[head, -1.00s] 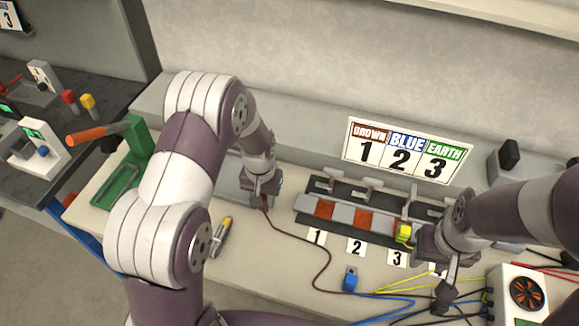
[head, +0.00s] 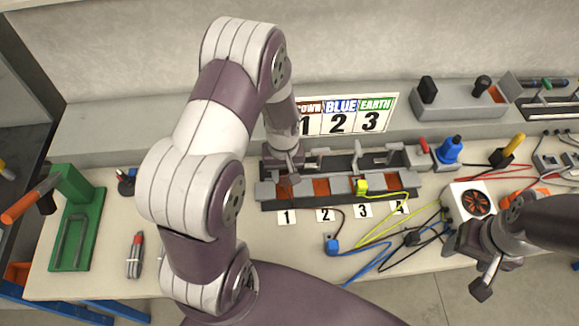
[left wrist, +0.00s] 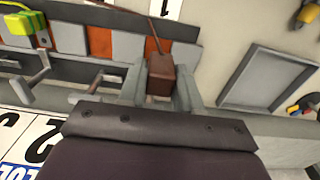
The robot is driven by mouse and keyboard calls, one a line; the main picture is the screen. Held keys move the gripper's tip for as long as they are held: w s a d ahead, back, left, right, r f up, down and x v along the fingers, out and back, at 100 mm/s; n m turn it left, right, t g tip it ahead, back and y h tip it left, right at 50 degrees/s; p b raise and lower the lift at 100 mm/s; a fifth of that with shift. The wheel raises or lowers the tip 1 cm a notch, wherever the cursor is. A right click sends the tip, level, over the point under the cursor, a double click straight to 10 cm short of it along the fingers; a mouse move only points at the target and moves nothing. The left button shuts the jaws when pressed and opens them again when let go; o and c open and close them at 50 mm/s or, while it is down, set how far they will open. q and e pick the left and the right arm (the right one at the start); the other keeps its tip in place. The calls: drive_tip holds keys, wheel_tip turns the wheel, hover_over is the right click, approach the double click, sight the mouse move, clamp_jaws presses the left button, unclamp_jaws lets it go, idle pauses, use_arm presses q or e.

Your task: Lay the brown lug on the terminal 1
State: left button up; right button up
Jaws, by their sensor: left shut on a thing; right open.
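My left gripper (head: 287,176) is shut on the brown lug (left wrist: 160,76), which shows between its fingers in the left wrist view. The lug's brown wire (left wrist: 135,18) leads away from it. The gripper is over the left end of the terminal rail, at terminal 1, whose orange pad (left wrist: 152,47) shows partly behind the lug. I cannot tell whether the lug touches the pad. In the head view the gripper hides the lug. The number 1 label (head: 287,217) lies in front. My right gripper (head: 484,285) is open and empty at the bench's front right.
A yellow-green lug (head: 362,187) lies at terminal 3. The orange pad of terminal 2 (head: 320,187) is bare. Clamp levers (head: 355,152) stand behind the terminals. A green stand (head: 75,228) is at left.

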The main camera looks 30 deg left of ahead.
use_arm(q)
drive_tip(key=shift+w+f, duration=0.15)
drive_tip(key=shift+w, duration=0.05)
drive_tip(key=shift+s+f, duration=0.1)
drive_tip(key=shift+s+f+b, duration=0.1)
drive_tip(key=shift+f+b, duration=0.2)
drive_tip(key=shift+f, duration=0.05)
wheel_tip(320, 180, down, 5)
drive_tip(key=b, duration=0.3)
drive_tip(key=shift+r, duration=0.15)
drive_tip(key=shift+p, duration=0.3)
idle(1.0)
drive_tip(key=shift+f+b, duration=1.15)
drive_tip(key=shift+f, duration=0.65)
